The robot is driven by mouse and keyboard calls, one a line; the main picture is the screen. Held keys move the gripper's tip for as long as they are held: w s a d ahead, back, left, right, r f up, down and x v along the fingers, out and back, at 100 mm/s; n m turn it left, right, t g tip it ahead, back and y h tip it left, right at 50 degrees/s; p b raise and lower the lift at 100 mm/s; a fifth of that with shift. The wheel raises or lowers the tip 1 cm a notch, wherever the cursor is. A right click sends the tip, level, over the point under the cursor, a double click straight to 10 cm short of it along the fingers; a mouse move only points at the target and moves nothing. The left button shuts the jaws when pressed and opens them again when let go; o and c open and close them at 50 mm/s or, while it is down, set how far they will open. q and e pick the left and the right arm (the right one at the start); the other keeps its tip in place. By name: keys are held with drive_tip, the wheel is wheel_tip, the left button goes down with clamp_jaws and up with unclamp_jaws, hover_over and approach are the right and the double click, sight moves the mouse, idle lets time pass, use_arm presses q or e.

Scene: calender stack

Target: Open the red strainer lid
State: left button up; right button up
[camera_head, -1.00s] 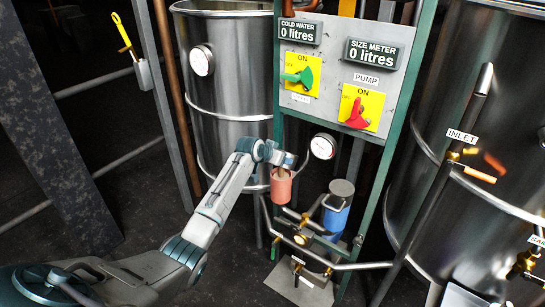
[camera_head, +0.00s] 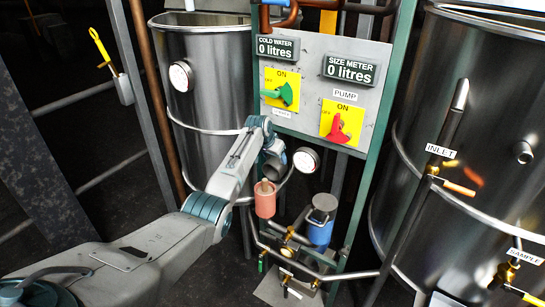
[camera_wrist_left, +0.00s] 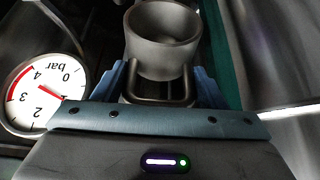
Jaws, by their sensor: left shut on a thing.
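The red strainer (camera_head: 264,203) is an upright salmon-red cylinder low in the middle of the head view. Its top is open, and a tan inner part shows in the mouth. My left gripper (camera_head: 272,158) is above it, shut on a grey lid (camera_head: 274,172). In the left wrist view the lid (camera_wrist_left: 165,48) is a hollow grey cup with a looped handle between the blue fingers of my left gripper (camera_wrist_left: 162,88). The lid is clear of the strainer. The strainer does not show in the wrist view. My right gripper is not in view.
A blue strainer (camera_head: 320,230) with a grey handled lid stands to the right. A pressure gauge (camera_head: 306,160) is close to my gripper. The switch panel (camera_head: 318,85) is above, steel tanks (camera_head: 215,85) stand at both sides, and pipes and valves (camera_head: 290,255) lie below.

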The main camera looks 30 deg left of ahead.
use_arm(q)
drive_tip(key=shift+w+d+r, duration=0.15)
drive_tip(key=shift+w+r, duration=0.2)
drive_tip(key=shift+w, duration=0.05)
drive_tip(key=o, duration=1)
drive_tip(key=shift+o, duration=0.4)
drive_tip(key=shift+d+f, duration=0.1)
drive_tip(key=shift+d, duration=0.05)
drive_tip(key=shift+s+f, duration=0.1)
drive_tip(key=shift+f, duration=0.05)
drive_tip(key=shift+a, duration=0.2)
drive_tip(key=b+v, duration=0.2)
drive_tip(key=v, duration=0.8)
drive_tip(key=shift+s+r+b, duration=0.2)
drive_tip(key=shift+r+b, duration=0.1)
drive_tip(key=shift+r, duration=0.05)
